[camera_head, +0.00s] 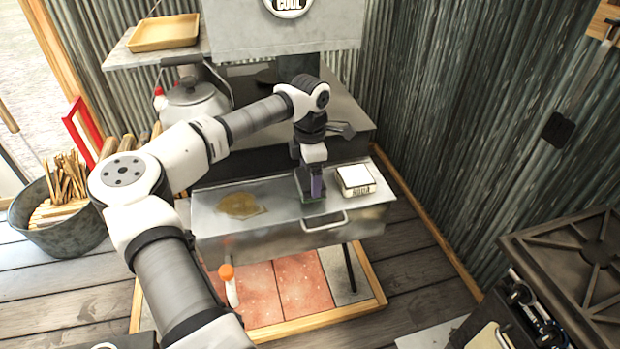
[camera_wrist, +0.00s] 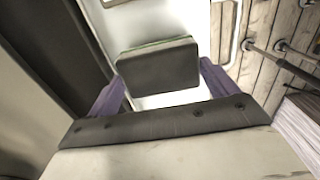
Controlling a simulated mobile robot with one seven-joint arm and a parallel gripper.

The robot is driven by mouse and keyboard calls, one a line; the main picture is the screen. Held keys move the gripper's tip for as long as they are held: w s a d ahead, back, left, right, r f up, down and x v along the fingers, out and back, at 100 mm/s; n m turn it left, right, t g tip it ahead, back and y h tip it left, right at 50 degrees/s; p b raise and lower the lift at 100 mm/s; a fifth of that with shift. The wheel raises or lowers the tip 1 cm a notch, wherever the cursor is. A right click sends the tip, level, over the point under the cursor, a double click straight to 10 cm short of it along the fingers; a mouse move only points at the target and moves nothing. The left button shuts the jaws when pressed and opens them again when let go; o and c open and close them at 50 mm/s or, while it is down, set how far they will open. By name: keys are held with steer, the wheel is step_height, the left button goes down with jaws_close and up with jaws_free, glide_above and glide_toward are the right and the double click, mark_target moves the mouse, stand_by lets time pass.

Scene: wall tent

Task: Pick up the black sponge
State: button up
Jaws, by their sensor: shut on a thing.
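The black sponge (camera_wrist: 158,68) is a dark, rounded block with a thin green edge, between the two purple fingers of my gripper (camera_wrist: 163,88) in the wrist view. In the head view my gripper (camera_head: 316,186) points down at the metal surface of the stove front, left of a small white-topped box. A dark green-black bit of the sponge (camera_head: 311,197) shows beside the purple finger, close to the metal surface. My gripper is shut on the sponge. I cannot tell whether the sponge still touches the metal.
The small box (camera_head: 356,180) stands close to the right of my gripper. A brownish stain (camera_head: 241,206) lies on the metal to the left. A kettle (camera_head: 193,100) stands behind on the left. A handle (camera_head: 324,221) juts from the front edge. A wood bucket (camera_head: 58,222) is far left.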

mark_target(310, 177)
step_height(310, 177, up, 18)
steer(key=shift+r+b, duration=0.25)
steer(key=shift+b, duration=0.05)
